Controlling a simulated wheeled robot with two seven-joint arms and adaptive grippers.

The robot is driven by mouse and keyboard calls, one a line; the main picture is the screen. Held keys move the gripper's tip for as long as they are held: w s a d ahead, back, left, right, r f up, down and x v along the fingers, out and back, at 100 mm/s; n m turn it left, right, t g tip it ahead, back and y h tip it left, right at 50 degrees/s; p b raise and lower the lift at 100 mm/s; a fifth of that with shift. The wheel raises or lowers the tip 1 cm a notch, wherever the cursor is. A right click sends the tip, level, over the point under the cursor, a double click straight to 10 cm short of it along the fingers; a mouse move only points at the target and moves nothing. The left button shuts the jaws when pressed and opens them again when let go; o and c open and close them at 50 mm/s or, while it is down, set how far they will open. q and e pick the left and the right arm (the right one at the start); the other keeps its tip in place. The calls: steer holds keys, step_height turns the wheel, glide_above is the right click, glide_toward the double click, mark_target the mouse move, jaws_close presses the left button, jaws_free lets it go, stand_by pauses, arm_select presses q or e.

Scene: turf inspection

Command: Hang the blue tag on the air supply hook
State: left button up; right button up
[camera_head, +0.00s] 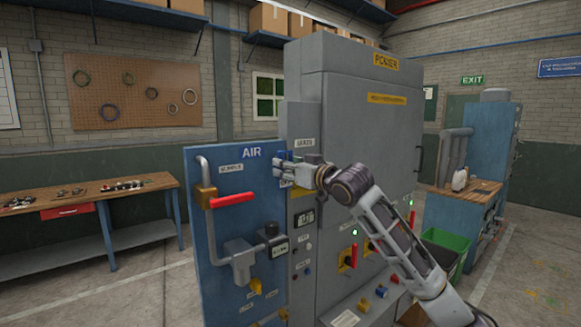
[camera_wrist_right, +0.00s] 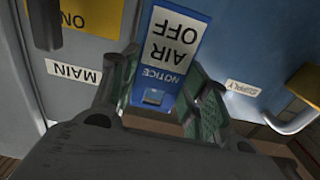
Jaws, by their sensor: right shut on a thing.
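The blue tag (camera_wrist_right: 170,58) shows in the right wrist view, upside down, reading "NOTICE AIR OFF" on a white and blue face. My right gripper (camera_wrist_right: 162,105) is shut on the tag, with a green-padded finger on each side of its lower part. In the head view my right gripper (camera_head: 281,170) is at the right edge of the blue AIR panel (camera_head: 225,165), beside the grey cabinet. The tag is hardly visible there. I cannot make out the air supply hook clearly. My left gripper is not in view.
The AIR panel carries a pipe, a red lever (camera_head: 232,198) and a regulator (camera_head: 240,258). The grey POWER cabinet (camera_head: 350,120) stands right of it, with red handles and buttons. A workbench (camera_head: 130,187) stands at left, a green bin (camera_head: 445,240) at right.

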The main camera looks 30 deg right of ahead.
steer(key=shift+w+a+f+p, duration=0.15)
steer(key=shift+w+p, duration=0.3)
steer(key=shift+w, duration=0.4)
steer(key=shift+w+f+p, duration=0.15)
steer(key=shift+w+p, duration=0.25)
steer(key=shift+w, duration=0.4)
steer(key=shift+w+f, duration=0.15)
steer(key=o, duration=1.1)
